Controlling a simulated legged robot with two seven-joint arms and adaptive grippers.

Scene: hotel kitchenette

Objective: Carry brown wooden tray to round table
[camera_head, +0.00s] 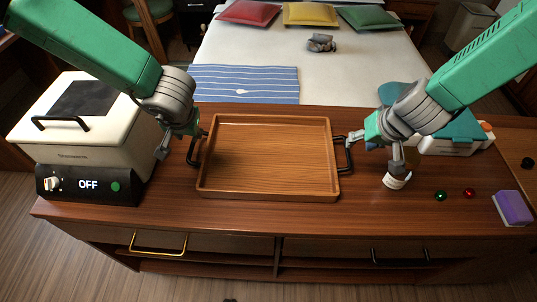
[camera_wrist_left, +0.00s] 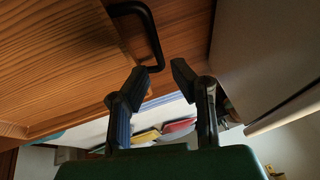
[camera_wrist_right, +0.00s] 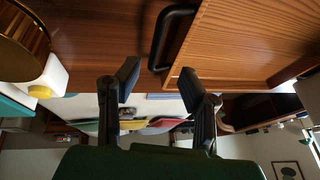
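The brown wooden tray (camera_head: 268,190) lies flat and empty on the dark wood counter, with a black handle at each short side. My left gripper (camera_head: 182,143) is open beside the left handle (camera_head: 193,150); in the left wrist view that handle (camera_wrist_left: 150,38) lies just beyond the spread fingertips (camera_wrist_left: 159,80). My right gripper (camera_head: 375,155) is open beside the right handle (camera_head: 348,157); in the right wrist view the handle (camera_wrist_right: 160,42) lies just beyond its fingertips (camera_wrist_right: 158,78). Neither gripper holds anything. I cannot make out a round table.
A white cooker (camera_head: 95,145) reading OFF stands close left of the tray. A small labelled container (camera_head: 397,181) is just below my right gripper. A green ball (camera_head: 440,196), a red ball (camera_head: 469,193) and a purple sponge (camera_head: 513,208) lie right. A bed (camera_head: 350,75) is behind.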

